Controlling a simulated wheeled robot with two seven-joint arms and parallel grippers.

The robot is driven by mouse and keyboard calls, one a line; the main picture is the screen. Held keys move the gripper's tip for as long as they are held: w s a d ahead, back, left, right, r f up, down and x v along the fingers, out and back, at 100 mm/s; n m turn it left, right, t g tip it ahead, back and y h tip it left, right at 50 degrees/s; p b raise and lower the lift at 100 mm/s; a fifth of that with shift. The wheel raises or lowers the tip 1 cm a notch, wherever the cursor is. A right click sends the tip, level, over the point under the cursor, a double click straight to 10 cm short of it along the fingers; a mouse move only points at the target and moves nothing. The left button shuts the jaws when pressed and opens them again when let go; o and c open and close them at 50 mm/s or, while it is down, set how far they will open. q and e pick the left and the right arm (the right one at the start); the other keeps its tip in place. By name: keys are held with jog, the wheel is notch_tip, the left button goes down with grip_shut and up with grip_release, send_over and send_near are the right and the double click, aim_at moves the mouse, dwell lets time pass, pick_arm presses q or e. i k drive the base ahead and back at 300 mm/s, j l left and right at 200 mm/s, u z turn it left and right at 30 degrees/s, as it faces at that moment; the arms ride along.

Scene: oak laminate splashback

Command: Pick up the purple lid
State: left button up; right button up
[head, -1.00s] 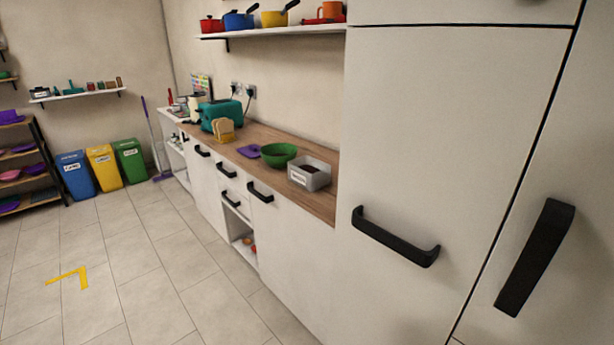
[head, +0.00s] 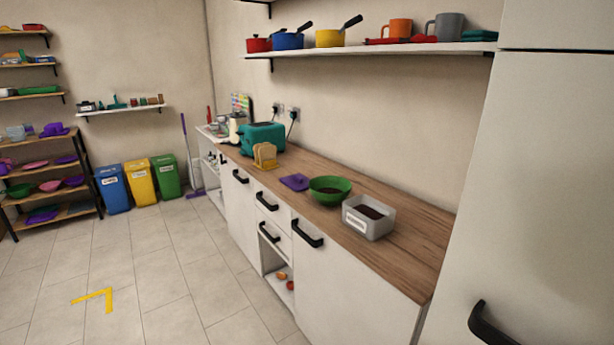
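A flat purple piece that looks like the purple lid (head: 294,182) lies on the wooden counter (head: 408,252) in the head view. It is just left of a green bowl (head: 330,190) with dark contents. Bread slices (head: 264,155) stand behind it to the left, in front of a teal toaster (head: 263,138). Neither of my grippers shows in the head view.
A grey container (head: 369,217) with dark contents stands right of the bowl. Black drawer handles (head: 307,233) stick out from the counter front. A tall white cabinet (head: 550,180) is at the right.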

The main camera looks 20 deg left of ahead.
aim_at(297, 182)
jog(key=i+j+z, duration=0.1)
jog(key=j, duration=0.25)
jog(key=i+j+z, duration=0.1)
jog(key=i+j, duration=0.15)
jog(key=i+j+z, duration=0.1)
jog(key=j, duration=0.35)
jog(key=i+j+z, duration=0.1)
jog(key=j, duration=0.3)
jog(key=i+j, duration=0.25)
jog(key=i+j+z, duration=0.15)
jog(key=j, duration=0.35)
